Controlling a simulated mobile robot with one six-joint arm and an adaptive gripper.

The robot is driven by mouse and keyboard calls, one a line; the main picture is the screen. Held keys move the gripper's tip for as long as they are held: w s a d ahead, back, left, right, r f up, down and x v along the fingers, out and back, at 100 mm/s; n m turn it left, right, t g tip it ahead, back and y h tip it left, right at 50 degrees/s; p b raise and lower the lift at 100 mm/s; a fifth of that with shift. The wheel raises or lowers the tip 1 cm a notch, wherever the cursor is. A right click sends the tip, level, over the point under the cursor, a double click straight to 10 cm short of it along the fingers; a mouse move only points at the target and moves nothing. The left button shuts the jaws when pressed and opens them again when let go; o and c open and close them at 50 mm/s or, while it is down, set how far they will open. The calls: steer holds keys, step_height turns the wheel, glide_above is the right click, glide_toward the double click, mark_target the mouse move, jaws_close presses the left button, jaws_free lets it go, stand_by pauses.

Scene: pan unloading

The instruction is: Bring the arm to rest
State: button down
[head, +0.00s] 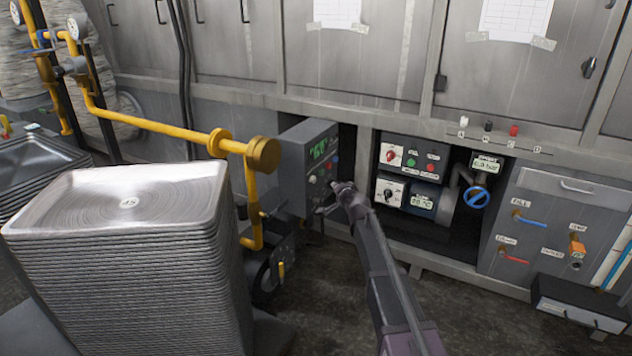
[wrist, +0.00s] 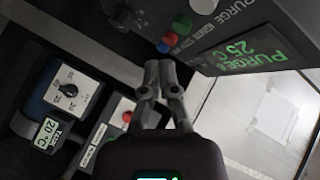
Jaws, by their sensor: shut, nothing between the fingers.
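My gripper (head: 327,204) is at the end of my outstretched arm, in front of a grey control box with a green display (head: 308,158). In the wrist view my gripper (wrist: 160,66) shows its fingers together with nothing between them. Whether the fingertips touch the box cannot be told.
A tall stack of metal trays (head: 130,200) stands at the left. A yellow pipe (head: 150,122) with valves runs beside the box. An open bay with a red-knob panel (head: 408,160) and a blue valve wheel (head: 478,197) is to the right. The floor (head: 330,290) shows some free room.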

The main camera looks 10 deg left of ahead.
steer(key=s+d+n+g+h+p, duration=0.2)
steer(key=s+d+g+p, duration=0.25)
steer(key=s+d, duration=0.7)
steer(key=s+d+f+n+g+h+p, duration=0.15)
steer(key=s+d+g+h+p, duration=0.3)
steer(key=s, duration=1.15)
steer(key=s+d+n+g+p, duration=0.3)
steer(key=s+d+g+p, duration=0.15)
steer(key=s+d, duration=0.7)
step_height(320, 180, up, 38)
steer(key=s+a+p, duration=0.1)
steer(key=p, duration=3.6)
steer(key=shift+s+a+f, duration=0.2)
steer(key=shift+a+f, duration=0.05)
